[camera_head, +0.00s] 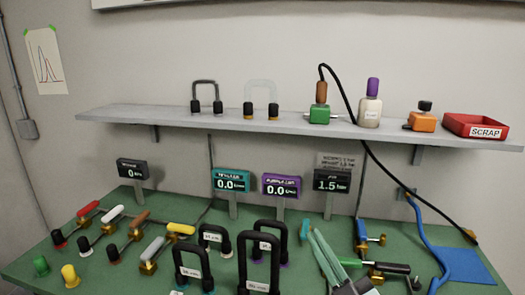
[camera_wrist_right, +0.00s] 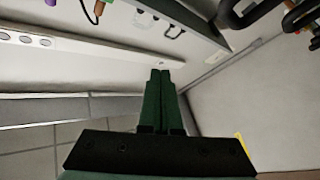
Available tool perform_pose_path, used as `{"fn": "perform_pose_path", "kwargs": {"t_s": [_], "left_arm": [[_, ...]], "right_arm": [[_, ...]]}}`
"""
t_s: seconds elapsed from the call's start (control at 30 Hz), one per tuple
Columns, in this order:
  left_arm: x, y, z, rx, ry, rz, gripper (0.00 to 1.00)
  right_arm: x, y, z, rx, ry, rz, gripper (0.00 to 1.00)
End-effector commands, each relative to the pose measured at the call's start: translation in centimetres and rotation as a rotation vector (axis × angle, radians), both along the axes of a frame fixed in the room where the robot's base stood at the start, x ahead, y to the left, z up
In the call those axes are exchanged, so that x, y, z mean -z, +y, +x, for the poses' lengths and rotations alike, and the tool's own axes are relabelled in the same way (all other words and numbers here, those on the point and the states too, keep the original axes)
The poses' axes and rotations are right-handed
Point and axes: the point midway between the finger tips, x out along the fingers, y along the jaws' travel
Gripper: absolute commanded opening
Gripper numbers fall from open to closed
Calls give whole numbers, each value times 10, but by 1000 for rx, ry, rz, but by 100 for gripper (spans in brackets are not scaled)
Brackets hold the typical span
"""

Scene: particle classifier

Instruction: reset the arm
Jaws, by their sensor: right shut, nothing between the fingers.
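My right gripper (camera_head: 316,236) shows at the lower middle right of the head view, its pale green fingers pointing up and left over the green bench (camera_head: 120,262). In the right wrist view its dark green fingers (camera_wrist_right: 160,75) lie side by side, shut, with nothing between them. In the head view the gripper overlaps the bench fittings; I cannot tell its height above them. My left gripper does not show in either view.
Black U-shaped handles (camera_head: 259,262) stand left of the right gripper, and brass valves (camera_head: 370,240) sit to its right. Small display panels (camera_head: 332,181) stand behind. A blue mat (camera_head: 467,268) lies at right.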

Motion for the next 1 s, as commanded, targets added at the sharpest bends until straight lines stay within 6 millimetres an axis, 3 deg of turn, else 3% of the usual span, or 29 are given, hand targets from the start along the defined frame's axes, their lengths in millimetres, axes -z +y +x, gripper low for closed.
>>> {"fn": "perform_pose_path", "kwargs": {"t_s": [0.1, 0.17, 0.3, 0.4, 0.6, 0.87, 1.0], "left_arm": [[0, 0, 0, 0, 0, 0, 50], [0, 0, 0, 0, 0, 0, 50], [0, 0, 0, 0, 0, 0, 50], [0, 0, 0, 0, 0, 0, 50], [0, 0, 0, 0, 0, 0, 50], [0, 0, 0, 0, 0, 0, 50], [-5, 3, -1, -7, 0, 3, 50]], "right_arm": [[66, -49, 1, 193, 305, 100, 0], [104, -70, -8, 278, 469, 129, 0], [189, -103, -53, 416, 849, 160, 0], [228, -113, -90, 462, 1055, 158, 0], [275, -118, -155, 494, 1357, 142, 0], [306, -116, -234, 481, 1673, 109, 0], [314, -110, -218, 454, 1613, 127, 0]]}}
